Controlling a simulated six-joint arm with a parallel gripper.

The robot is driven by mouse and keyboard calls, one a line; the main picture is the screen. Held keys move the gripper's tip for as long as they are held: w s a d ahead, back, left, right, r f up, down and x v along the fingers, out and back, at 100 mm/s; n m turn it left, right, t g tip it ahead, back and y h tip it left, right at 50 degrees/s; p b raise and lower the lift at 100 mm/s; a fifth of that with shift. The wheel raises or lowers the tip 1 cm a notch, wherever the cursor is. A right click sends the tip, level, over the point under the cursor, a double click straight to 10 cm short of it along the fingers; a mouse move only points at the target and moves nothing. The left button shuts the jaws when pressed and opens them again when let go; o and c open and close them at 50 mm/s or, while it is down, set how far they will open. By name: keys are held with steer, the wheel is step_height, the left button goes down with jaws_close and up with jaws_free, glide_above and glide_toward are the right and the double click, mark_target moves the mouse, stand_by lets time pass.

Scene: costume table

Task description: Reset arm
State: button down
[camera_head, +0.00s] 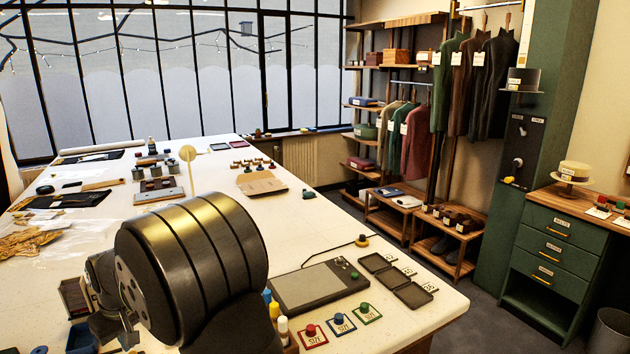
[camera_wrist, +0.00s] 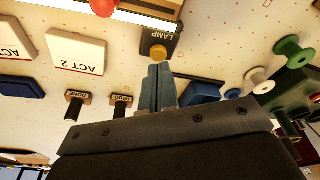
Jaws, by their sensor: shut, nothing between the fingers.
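My gripper (camera_wrist: 160,68) is shut and empty in the wrist view, its two grey-blue fingers side by side. In the head view my dark arm with brass-coloured bands fills the lower left and hides part of the table (camera_head: 420,278). The fingertips are hard to make out there.
In the wrist view, white ACT 2 (camera_wrist: 76,54) and ACT 1 (camera_wrist: 12,44) blocks lie left, a blue block (camera_wrist: 198,93) and a green spool (camera_wrist: 292,50) right. In the head view, a dark panel (camera_head: 315,287) and SIZE buttons (camera_head: 341,323) lie right of my arm.

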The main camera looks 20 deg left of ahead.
step_height(320, 180, down, 2)
steer(key=shift+f, duration=0.1)
step_height(320, 180, up, 9)
steer(key=w+d+r+m+h, duration=0.1)
steer(key=w+d+r+m, duration=0.2)
steer(key=w+m, duration=0.5)
steer(key=w+d+r+m, duration=0.2)
steer(key=w+d+m, duration=0.4)
steer(key=m, duration=0.6)
steer(key=shift+w+r+h, duration=0.4)
steer(key=shift+w, duration=0.75)
steer(key=shift+s, duration=0.1)
stand_by(0.9)
steer(key=n+t+h, duration=0.1)
steer(key=n+t, duration=0.8)
steer(key=n, duration=0.4)
glide_above(133, 354)
steer(key=s, duration=0.1)
step_height(133, 354, down, 5)
steer(key=shift+s+a+f, duration=0.1)
steer(key=shift+s+f, duration=0.05)
steer(key=shift+f, duration=4.2)
